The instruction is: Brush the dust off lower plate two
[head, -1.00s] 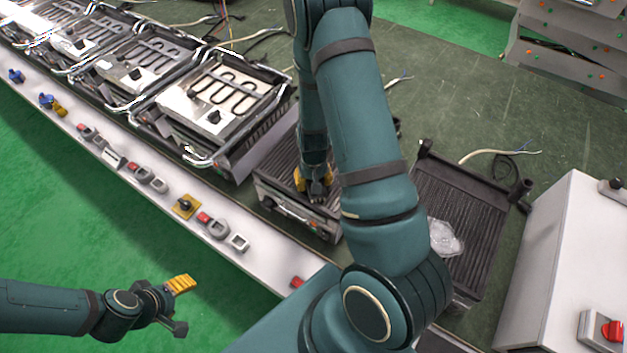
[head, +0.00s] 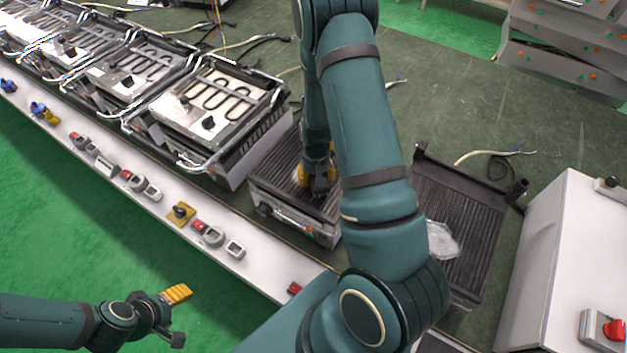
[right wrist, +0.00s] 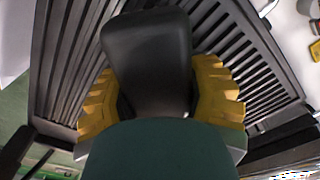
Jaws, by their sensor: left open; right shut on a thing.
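A dark ribbed lower plate (head: 272,176) on a metal housing lies on the bench under my right arm. My right gripper (head: 320,188) is over the right part of this plate, its yellow fingers pointing down. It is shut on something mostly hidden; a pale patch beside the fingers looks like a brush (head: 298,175). In the right wrist view the yellow fingers (right wrist: 150,95) stand close over the ribs, and a dark part hides what is between them. I cannot make out dust. My left gripper (head: 177,316) is open and empty, low at left, off the bench.
Another ribbed plate (head: 470,205) lies at right with a crumpled clear piece (head: 442,240) on it. A unit with a heating coil (head: 208,100) stands left, with similar units beyond. Switches line the white front ledge (head: 262,268). A white box (head: 560,265) stands at right.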

